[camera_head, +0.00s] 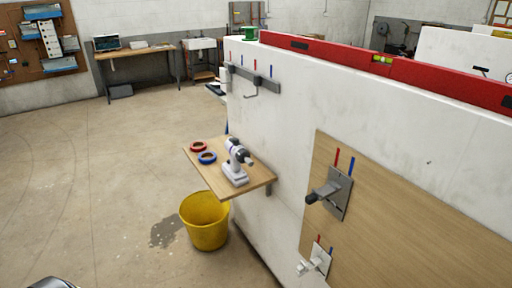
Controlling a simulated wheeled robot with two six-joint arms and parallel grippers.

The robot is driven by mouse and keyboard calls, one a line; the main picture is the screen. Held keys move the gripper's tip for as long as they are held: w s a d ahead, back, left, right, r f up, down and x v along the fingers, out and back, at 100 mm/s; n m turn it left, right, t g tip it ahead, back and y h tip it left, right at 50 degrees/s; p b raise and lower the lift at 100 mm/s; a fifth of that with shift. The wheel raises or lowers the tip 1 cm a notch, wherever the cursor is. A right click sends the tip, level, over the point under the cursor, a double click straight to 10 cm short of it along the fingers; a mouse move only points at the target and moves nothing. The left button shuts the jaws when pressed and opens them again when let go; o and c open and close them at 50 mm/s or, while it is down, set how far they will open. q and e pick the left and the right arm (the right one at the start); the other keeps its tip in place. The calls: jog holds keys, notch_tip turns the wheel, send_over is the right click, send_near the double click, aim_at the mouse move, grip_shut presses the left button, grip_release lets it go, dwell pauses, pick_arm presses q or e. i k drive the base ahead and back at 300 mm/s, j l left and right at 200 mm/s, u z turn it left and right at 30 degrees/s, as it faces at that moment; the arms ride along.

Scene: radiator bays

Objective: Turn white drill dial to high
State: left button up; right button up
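The white drill (237,163) stands upright on a small wooden shelf (222,182) fixed to the left side of the white partition wall. It has a white body and base with dark parts at its head. Its dial is too small to make out, so its setting cannot be told. Neither of my grippers can be made out in the head view. A dark, shiny rounded part, possibly mine, shows at the bottom left edge, far from the drill.
Red tape (198,147) and blue tape (207,157) lie beside the drill. A yellow bucket (205,220) stands below the shelf, near a dark floor stain. A wooden panel with valve-like fittings (335,190) is on the wall at right. Floor at left is clear.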

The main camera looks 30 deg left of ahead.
aim_at(242, 153)
jog(key=u, duration=1.2)
